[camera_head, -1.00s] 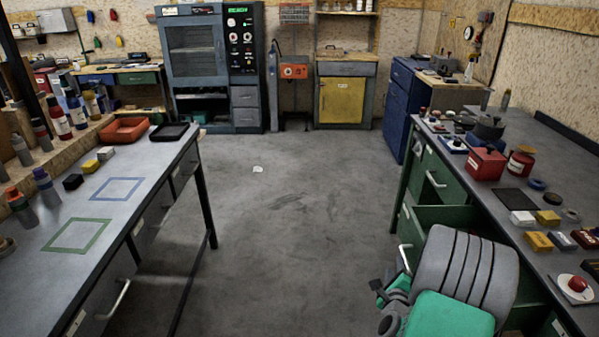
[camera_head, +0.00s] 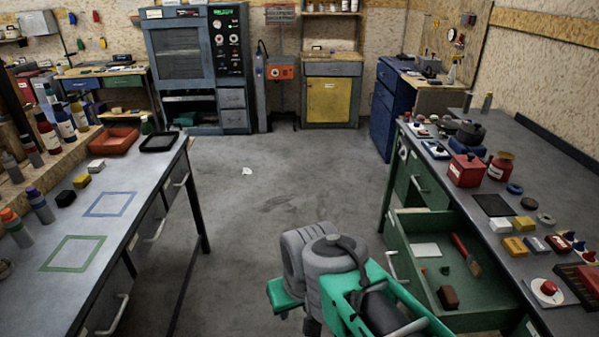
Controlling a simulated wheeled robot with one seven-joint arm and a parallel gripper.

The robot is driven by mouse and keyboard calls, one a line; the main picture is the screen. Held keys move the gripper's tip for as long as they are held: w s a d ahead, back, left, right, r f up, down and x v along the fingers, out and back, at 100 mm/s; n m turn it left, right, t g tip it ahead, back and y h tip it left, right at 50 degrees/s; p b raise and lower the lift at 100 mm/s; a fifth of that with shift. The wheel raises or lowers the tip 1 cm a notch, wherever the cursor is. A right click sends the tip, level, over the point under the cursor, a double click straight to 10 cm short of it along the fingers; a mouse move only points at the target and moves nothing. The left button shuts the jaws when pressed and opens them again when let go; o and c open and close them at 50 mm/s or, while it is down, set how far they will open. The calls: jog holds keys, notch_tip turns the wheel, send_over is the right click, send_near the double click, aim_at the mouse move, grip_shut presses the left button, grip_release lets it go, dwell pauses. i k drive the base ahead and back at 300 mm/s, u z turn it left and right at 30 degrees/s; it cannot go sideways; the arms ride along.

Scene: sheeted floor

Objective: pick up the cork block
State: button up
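A small dark brown block (camera_head: 448,297) lies in the open green drawer (camera_head: 402,235) under the right bench. It may be the cork block, but its material is too small to tell. Beside it in the drawer are a white flat piece (camera_head: 425,249), a tool with a red handle (camera_head: 466,254) and a small green bit (camera_head: 445,270). My grey and green arm shows at the bottom middle, left of the drawer and apart from the block. My gripper's fingers do not show.
The right bench (camera_head: 512,262) holds several small blocks, red tins and a saucer with a red knob. The left bench (camera_head: 105,262) has outlined squares, small blocks, bottles and trays. The floor (camera_head: 290,185) between them is clear except for a white scrap (camera_head: 247,171).

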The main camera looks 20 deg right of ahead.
aim_at(449, 301)
jog(key=z, duration=0.85)
jog(key=k, duration=0.55)
jog(key=z, duration=0.8)
jog(key=i, duration=0.45)
